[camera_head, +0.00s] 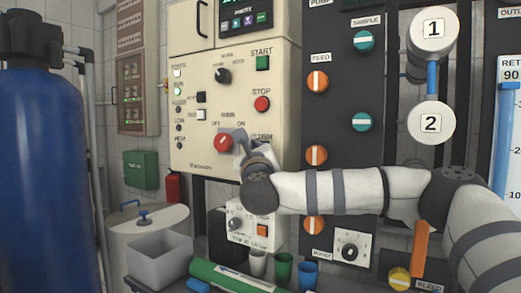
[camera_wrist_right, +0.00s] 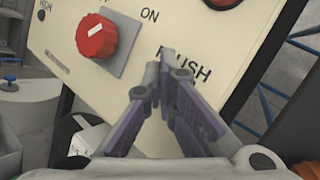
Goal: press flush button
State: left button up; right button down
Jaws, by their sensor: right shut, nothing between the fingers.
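The cream control panel (camera_head: 205,145) carries a partly covered FLUSH label (camera_head: 263,138) at its lower right. The shut fingertips (camera_wrist_right: 160,68) also show in the wrist view. The flush button itself is hidden, and I cannot tell whether the fingertips touch it. My left gripper is not in view.
A red OFF/ON rotary knob (camera_head: 223,142) is just left of my fingers. The red STOP button (camera_head: 262,103) and green START button (camera_head: 263,62) are above. A dark valve panel (camera_head: 340,100) stands to the right. Cups and a grey bin (camera_head: 160,262) are below.

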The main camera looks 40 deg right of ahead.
jog(key=shift+d, duration=0.25)
jog(key=shift+a, duration=0.1)
dwell(0.4)
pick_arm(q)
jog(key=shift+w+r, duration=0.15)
pick_arm(e)
jog(key=shift+s+a, duration=0.3)
jog(key=shift+a, duration=0.4)
pick_arm(q)
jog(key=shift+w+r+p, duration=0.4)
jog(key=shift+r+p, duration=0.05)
jog(key=shift+p, duration=0.1)
pick_arm(e)
jog(key=a, duration=0.1)
jog(key=s+a, duration=0.1)
jog(key=a, duration=0.1)
jog(key=s+a, duration=0.1)
jog(key=shift+a, duration=0.35)
